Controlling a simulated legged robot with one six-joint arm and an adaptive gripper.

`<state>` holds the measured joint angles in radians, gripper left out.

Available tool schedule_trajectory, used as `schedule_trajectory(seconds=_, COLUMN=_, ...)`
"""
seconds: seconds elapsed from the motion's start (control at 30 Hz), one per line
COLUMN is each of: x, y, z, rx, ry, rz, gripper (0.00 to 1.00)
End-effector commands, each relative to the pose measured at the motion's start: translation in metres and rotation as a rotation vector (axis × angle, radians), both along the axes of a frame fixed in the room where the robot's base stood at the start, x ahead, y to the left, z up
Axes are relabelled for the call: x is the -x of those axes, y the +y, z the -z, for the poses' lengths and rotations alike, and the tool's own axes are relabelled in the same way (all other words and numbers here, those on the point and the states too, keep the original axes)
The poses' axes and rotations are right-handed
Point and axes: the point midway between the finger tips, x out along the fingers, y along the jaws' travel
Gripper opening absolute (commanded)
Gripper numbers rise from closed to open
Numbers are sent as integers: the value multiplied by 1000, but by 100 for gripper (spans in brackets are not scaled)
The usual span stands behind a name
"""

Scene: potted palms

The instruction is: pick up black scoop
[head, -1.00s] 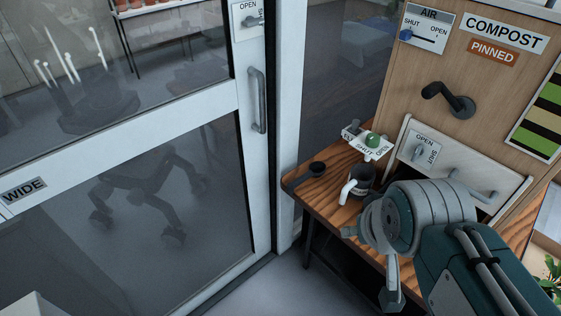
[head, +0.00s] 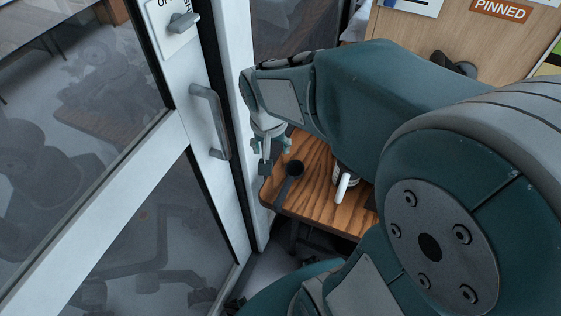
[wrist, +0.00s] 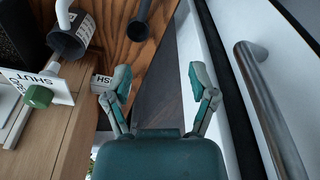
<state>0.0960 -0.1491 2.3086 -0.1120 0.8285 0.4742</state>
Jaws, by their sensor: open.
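The black scoop (head: 293,169) lies on the wooden table (head: 318,193) near its left edge, with its handle reaching down over that edge. In the wrist view the scoop (wrist: 139,28) is at the top, ahead of the fingers and left of centre. My gripper (head: 276,157) is open and empty, close to the bowl of the scoop in the head view. In the wrist view my gripper (wrist: 160,80) has its fingers spread, with nothing between them, pointing past the table edge; the scoop is apart from them.
A dark cup with a white handle (head: 343,186) stands right of the scoop; the cup (wrist: 68,42) also shows in the wrist view. A green knob (wrist: 38,96) sits on a white plate. The glass door's handle (head: 212,122) is close on the left.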

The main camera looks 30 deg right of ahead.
Motion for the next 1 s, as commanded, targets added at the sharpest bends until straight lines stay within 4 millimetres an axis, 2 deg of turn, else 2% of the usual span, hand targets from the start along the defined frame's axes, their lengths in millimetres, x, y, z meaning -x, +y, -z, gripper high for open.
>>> schedule_trajectory(seconds=0.3, x=-29, y=-21, z=63, rx=6, ry=128, rz=200, gripper=74)
schedule_trajectory(seconds=0.6, x=-42, y=-39, z=124, rx=21, ry=228, rz=370, gripper=74)
schedule_trajectory(seconds=0.87, x=-43, y=-44, z=148, rx=30, ry=256, rz=424, gripper=74)
schedule_trajectory(seconds=1.0, x=-38, y=-47, z=169, rx=30, ry=260, rz=424, gripper=74)
